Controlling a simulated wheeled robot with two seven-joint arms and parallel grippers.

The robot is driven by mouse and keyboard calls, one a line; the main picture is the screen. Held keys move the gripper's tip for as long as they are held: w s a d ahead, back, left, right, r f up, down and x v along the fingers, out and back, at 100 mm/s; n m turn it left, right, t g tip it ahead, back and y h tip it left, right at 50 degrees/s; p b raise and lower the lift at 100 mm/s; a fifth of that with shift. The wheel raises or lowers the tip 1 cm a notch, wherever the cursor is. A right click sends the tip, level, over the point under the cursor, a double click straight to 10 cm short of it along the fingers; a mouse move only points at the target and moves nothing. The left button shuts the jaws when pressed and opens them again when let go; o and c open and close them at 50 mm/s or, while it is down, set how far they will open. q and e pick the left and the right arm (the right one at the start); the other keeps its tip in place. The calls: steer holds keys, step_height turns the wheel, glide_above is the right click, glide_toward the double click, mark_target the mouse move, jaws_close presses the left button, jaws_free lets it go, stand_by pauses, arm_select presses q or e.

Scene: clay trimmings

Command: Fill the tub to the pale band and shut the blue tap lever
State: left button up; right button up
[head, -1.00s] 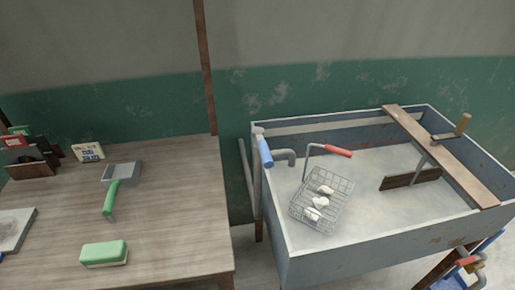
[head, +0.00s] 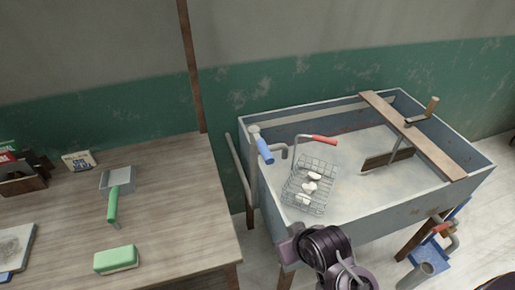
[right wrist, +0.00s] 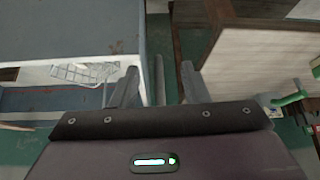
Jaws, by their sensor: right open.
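The grey-blue tub (head: 383,212) stands at the right in the head view. A pale band (head: 293,124) runs along its inner back wall. A cloudy pale surface fills its inside; I cannot tell its depth. The blue tap lever (head: 264,151) hangs tilted on the pipe at the tub's left corner, beside the grey spout (head: 279,149). My right gripper (right wrist: 158,85) is open and empty in the right wrist view, over the gap between tub and table. In the head view my right arm covers part of the tub's front left corner. My left gripper is out of view.
A wooden plank (head: 415,138) crosses the tub. A red-handled valve (head: 441,228) is below right. The wooden table (head: 165,225) holds a green-handled scoop (head: 113,203) and green sponge (head: 116,260).

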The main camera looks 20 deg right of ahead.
steer(key=w+a+r+m+t, duration=0.1)
steer(key=w+a+r+t, duration=0.1)
steer(key=w+r+t, duration=0.45)
steer(key=m+t, duration=0.2)
steer(key=t, duration=0.3)
glide_toward(266, 150)
steer(key=w, duration=0.1)
steer(key=w+f, duration=0.1)
steer(key=w, duration=0.1)
steer(key=shift+w+a, duration=0.15)
steer(key=shift+w, duration=0.1)
steer(key=shift+w+m+p, duration=0.25)
steer(key=shift+m+p, duration=0.05)
steer(key=shift+p, duration=0.05)
steer(key=w+p, duration=0.2)
steer(key=w, duration=0.4)
steer(key=shift+a, duration=0.15)
steer(key=shift+w, duration=0.6)
jaws_close()
